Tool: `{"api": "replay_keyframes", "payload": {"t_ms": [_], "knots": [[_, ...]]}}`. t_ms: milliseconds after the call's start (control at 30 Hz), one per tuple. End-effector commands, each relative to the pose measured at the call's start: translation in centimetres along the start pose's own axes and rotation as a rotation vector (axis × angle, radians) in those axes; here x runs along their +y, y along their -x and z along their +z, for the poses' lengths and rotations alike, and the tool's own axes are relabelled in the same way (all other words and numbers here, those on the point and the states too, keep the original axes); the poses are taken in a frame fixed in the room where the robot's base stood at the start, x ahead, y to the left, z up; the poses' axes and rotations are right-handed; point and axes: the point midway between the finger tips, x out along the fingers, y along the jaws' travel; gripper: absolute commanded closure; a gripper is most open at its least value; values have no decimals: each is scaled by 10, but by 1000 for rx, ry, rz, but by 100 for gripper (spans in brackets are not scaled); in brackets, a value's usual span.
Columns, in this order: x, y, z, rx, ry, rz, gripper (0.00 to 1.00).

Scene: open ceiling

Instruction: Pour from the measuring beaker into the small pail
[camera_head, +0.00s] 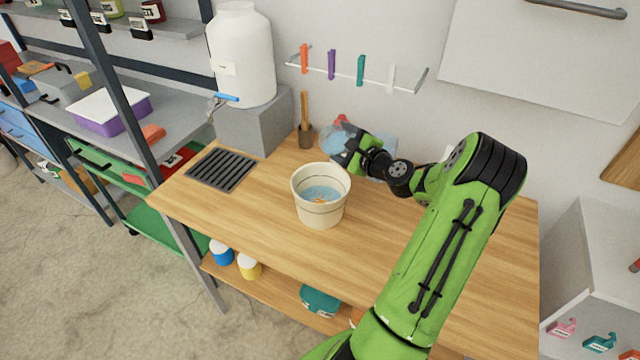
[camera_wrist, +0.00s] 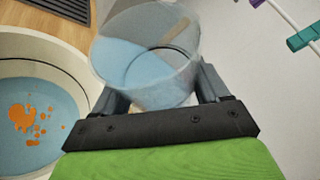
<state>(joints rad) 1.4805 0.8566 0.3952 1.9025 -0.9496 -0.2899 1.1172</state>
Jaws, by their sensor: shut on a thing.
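The small pail (camera_head: 309,207) is cream-coloured and stands upright on the wooden worktop. Its inside is light blue with orange spots; I cannot tell whether this is liquid. It also shows at the left of the wrist view (camera_wrist: 82,60). The measuring beaker (camera_head: 335,138) is clear, with light blue in it. My gripper (camera_head: 348,157) is shut on the beaker above the worktop, behind and slightly right of the pail. In the wrist view the beaker (camera_wrist: 180,50) sits between the fingers, beside the pail's rim, and looks tilted. No stream shows between them.
A white tank (camera_head: 240,55) with a blue-handled tap stands on a grey block (camera_head: 255,122) at back left. A dark drain grate (camera_head: 222,170) lies left of the pail. A brown holder (camera_head: 306,138) stands behind it. Coloured clips hang on a wall rail (camera_head: 345,73).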

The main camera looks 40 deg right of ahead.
Motion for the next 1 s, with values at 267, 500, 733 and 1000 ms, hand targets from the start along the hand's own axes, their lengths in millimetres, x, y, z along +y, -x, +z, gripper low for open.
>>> {"api": "replay_keyframes", "payload": {"t_ms": [267,500,733,1000], "knots": [[-2,0,1,-4,31,-14,67],[-3,1,2,-7,55,-24,67],[-4,1,3,-10,78,-34,67],[-6,1,4,-13,107,-45,67]]}}
